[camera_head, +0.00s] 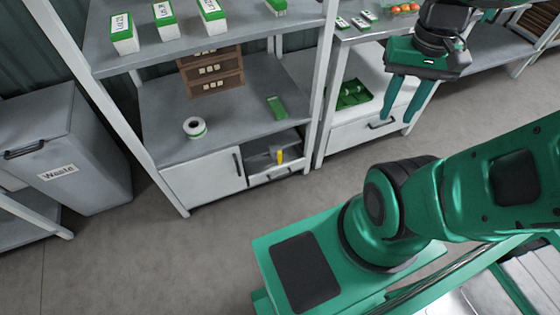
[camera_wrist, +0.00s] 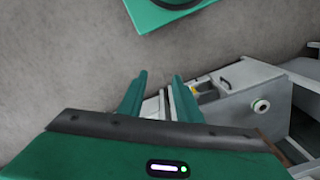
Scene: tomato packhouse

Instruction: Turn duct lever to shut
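A small yellow upright piece (camera_head: 280,156) shows in the low recess of the shelf unit, right of its white door. It looks like the duct lever, but it is too small to tell its setting. In the wrist view a bit of yellow (camera_wrist: 194,90) shows just right of my right finger, partly hidden. My gripper (camera_head: 396,119) hangs with its fingers down, to the right of the yellow piece and well apart from it. In the wrist view my gripper (camera_wrist: 160,76) is open, with nothing held between the fingers.
The shelf unit's white door (camera_head: 205,184) is shut. A tape roll (camera_head: 195,127), a green box (camera_head: 276,107) and brown drawers (camera_head: 212,72) stand above it. A grey waste bin (camera_head: 82,150) is at left. A white drawer cabinet (camera_head: 350,138) stands right. The floor (camera_head: 190,255) in front is clear.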

